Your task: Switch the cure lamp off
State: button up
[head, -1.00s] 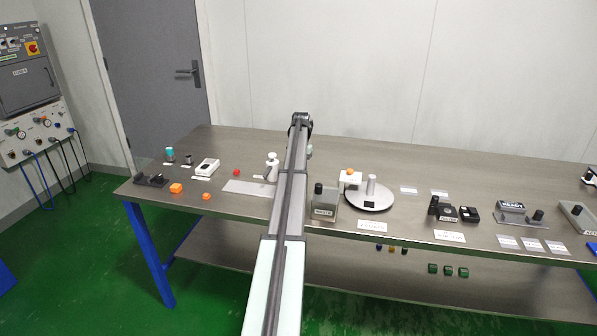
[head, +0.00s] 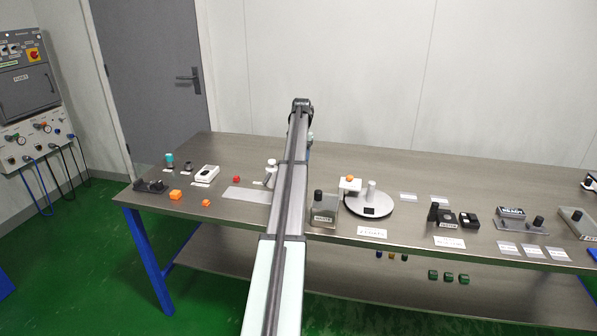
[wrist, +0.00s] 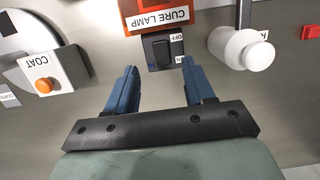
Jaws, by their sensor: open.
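The red block with the white CURE LAMP label (wrist: 157,17) is at the top middle of the wrist view. Below the label is its dark rocker switch (wrist: 158,50), with OFF printed beside it and a second, partly covered mark lower down. I cannot tell which way the rocker is tipped. My gripper (wrist: 160,72) is open, its two blue fingers apart on either side of and just short of the switch, with nothing between them. In the head view my arm hides the cure lamp switch and the gripper.
A white COAT box with an orange button (wrist: 44,85) is at left. In the head view, a round turntable (head: 357,207) stands right of my arm on the steel table (head: 440,180).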

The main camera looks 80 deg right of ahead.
notch_tip(320, 180, up, 6)
jog(key=d, duration=0.1)
jog(key=shift+d, duration=0.1)
dwell(0.6)
